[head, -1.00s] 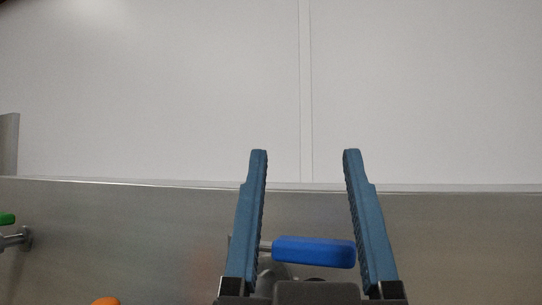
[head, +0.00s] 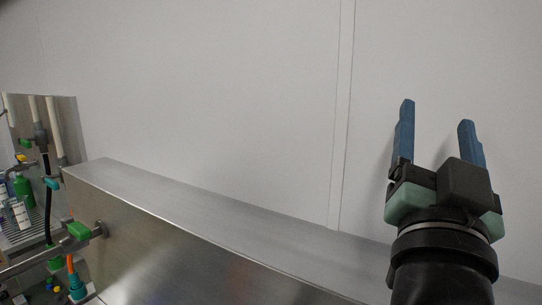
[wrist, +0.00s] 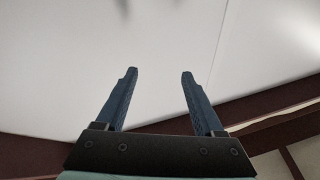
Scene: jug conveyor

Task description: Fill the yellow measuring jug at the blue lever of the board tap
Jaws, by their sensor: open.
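My gripper (head: 437,112) stands at the right of the head view, fingers pointing up, open and with nothing between them. In the wrist view my gripper (wrist: 158,72) is also open and empty, before a pale surface. The steel board (head: 150,240) runs from the left down to the lower right, with a flat top ledge.
A green lever (head: 80,230) sits on a tap at the board's left end. Beyond it at far left are pipes, smaller taps, a green bottle (head: 23,188) and other containers on a rack. The white wall (head: 220,100) behind the ledge is bare.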

